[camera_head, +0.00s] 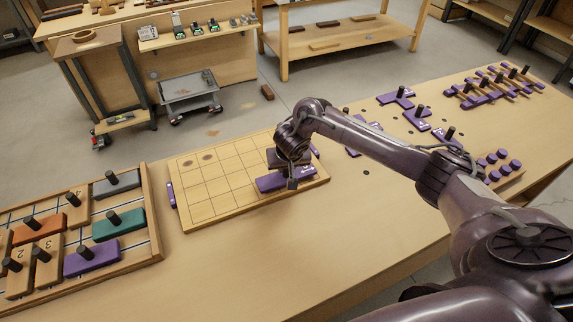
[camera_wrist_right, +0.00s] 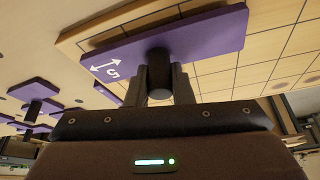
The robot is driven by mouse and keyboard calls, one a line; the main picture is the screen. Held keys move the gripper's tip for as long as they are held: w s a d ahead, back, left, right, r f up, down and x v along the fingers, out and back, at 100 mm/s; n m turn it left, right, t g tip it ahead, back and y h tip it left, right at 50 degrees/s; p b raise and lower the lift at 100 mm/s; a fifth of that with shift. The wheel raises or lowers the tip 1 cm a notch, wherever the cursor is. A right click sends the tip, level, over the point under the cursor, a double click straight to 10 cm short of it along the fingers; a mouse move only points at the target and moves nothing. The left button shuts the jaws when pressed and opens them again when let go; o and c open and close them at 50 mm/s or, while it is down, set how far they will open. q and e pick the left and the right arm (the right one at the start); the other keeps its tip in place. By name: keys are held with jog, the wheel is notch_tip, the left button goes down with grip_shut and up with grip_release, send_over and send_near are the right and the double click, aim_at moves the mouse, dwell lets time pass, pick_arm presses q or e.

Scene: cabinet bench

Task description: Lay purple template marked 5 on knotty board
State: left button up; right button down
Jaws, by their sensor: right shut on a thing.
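The knotty board (camera_head: 205,208), a pale wooden board with a line grid and dark knots, lies on the bench at the middle left. The purple template marked 5 (camera_head: 270,184) is over the board's right part. In the right wrist view the template (camera_wrist_right: 190,38) shows its white 5 and a double arrow. My right gripper (camera_head: 291,178) is shut on the template's dark knob (camera_wrist_right: 158,72). I cannot tell whether the template touches the board (camera_wrist_right: 270,62) or hangs just above it. My left gripper is not in view.
A wooden tray (camera_head: 158,232) with coloured knobbed blocks stands at the left. More purple templates (camera_head: 396,97) and a rack of purple pieces (camera_head: 490,90) lie along the bench at the right. Purple pegs (camera_head: 500,165) stand at the right edge. Bare bench lies in front of the board.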

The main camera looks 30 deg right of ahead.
jog(key=shift+f, duration=0.25)
dwell(0.5)
jog(key=shift+f, duration=0.3)
jog(key=shift+f, duration=0.15)
dwell(0.7)
jog(key=shift+f+p, duration=0.1)
jog(key=shift+p, duration=0.5)
dwell(1.1)
jog(key=c, duration=0.8)
grip_release()
